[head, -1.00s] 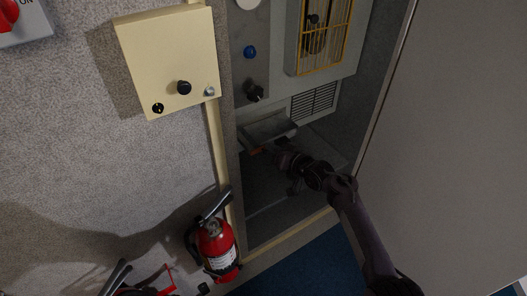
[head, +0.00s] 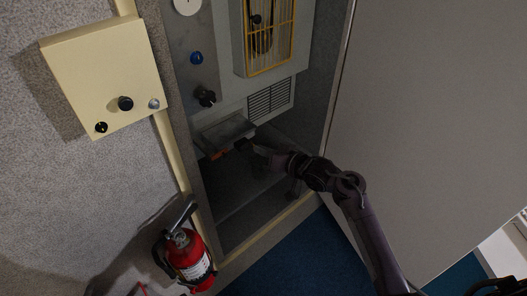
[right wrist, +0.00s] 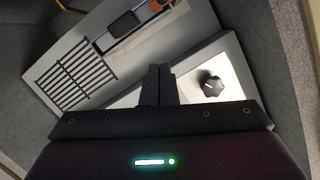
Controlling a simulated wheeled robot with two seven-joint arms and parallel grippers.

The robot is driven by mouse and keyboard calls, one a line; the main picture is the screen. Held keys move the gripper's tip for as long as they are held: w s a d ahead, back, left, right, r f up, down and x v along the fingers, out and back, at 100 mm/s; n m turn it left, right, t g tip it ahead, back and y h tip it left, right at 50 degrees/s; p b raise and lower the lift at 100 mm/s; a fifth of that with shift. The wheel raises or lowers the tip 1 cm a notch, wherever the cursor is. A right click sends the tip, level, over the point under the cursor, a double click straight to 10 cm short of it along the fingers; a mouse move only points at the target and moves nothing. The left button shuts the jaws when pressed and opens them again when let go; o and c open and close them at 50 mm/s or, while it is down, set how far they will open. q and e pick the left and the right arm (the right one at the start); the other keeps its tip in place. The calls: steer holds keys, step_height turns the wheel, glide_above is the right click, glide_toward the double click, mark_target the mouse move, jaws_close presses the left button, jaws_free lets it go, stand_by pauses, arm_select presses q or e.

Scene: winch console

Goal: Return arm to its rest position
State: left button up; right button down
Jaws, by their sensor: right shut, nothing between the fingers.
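My right arm comes in from the lower right in the head view. Its dark gripper (head: 243,147) is in the shadowed lower part of the recess, in front of the tilted grey ledge with an orange part (head: 219,155). In the right wrist view the two fingers (right wrist: 158,84) are together with nothing between them. Beyond them lie a slatted vent (right wrist: 76,75), a dark and orange fitting, and a black knob (right wrist: 212,86) on a pale panel. Whether the fingers touch the console is unclear. My left gripper is out of view.
A cream box (head: 105,75) with knobs is on the wall at left. A red fire extinguisher (head: 190,258) stands below it. A yellow guard (head: 268,35) and a black knob (head: 205,97) are above the ledge. A large grey panel (head: 430,130) bounds the right side.

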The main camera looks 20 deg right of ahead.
steer(key=shift+a, duration=0.15)
steer(key=s+d+f+g+h, duration=0.1)
steer(key=s+f+g+h, duration=0.1)
steer(key=s+f, duration=0.65)
steer(key=s+d+f+m+g+h, duration=0.1)
steer(key=s+f, duration=0.2)
steer(key=f, duration=1.1)
steer(key=s+d+f+g+h, duration=0.15)
steer(key=s+f, duration=0.45)
steer(key=f, duration=0.6)
steer(key=s+d+f+n+g+h, duration=0.1)
steer(key=s+f, duration=0.4)
steer(key=s, duration=0.6)
steer(key=s+d+f+g+h, duration=0.1)
steer(key=s+f+g, duration=0.3)
steer(key=s, duration=0.8)
steer(key=s+d+f+n+g+h, duration=0.1)
steer(key=s+f+g+h, duration=0.1)
steer(key=s+f, duration=0.6)
steer(key=s, duration=0.4)
steer(key=shift+s+d+n, duration=0.2)
steer(key=shift+d+n, duration=0.1)
steer(key=shift+d+g, duration=0.1)
steer(key=shift+g, duration=0.15)
